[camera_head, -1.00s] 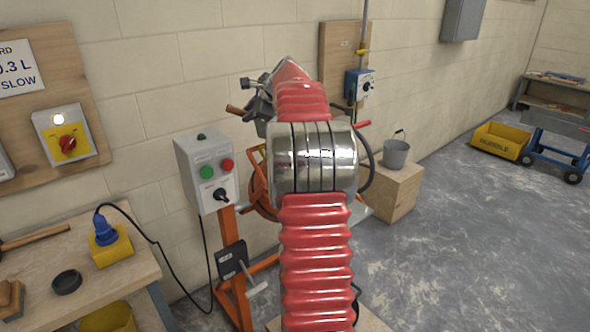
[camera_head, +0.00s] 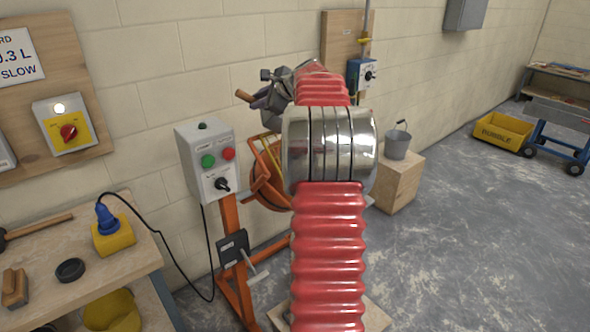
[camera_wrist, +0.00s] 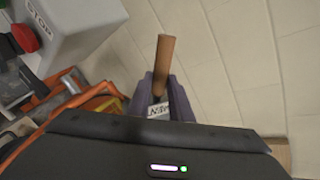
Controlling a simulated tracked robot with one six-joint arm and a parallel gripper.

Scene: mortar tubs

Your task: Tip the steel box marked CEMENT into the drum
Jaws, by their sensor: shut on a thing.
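In the wrist view my gripper (camera_wrist: 160,100) has its two purple jaws shut on a piece with a brown wooden handle (camera_wrist: 166,60). A small white label with partly readable dark letters shows between the jaws. The handle (camera_head: 244,96) also sticks out left of my gripper (camera_head: 268,98) in the head view. The steel box itself and its contents are hidden, so I cannot tell its tilt. The orange drum (camera_head: 265,185) is partly behind my red arm in the head view, below the gripper. Its mouth cannot be made out.
A grey control box (camera_head: 207,160) on an orange post stands left of the drum, close to the gripper in the wrist view (camera_wrist: 70,30). The block wall is behind. A bucket (camera_head: 397,145) sits on a wooden block at right. A workbench (camera_head: 75,250) is at left.

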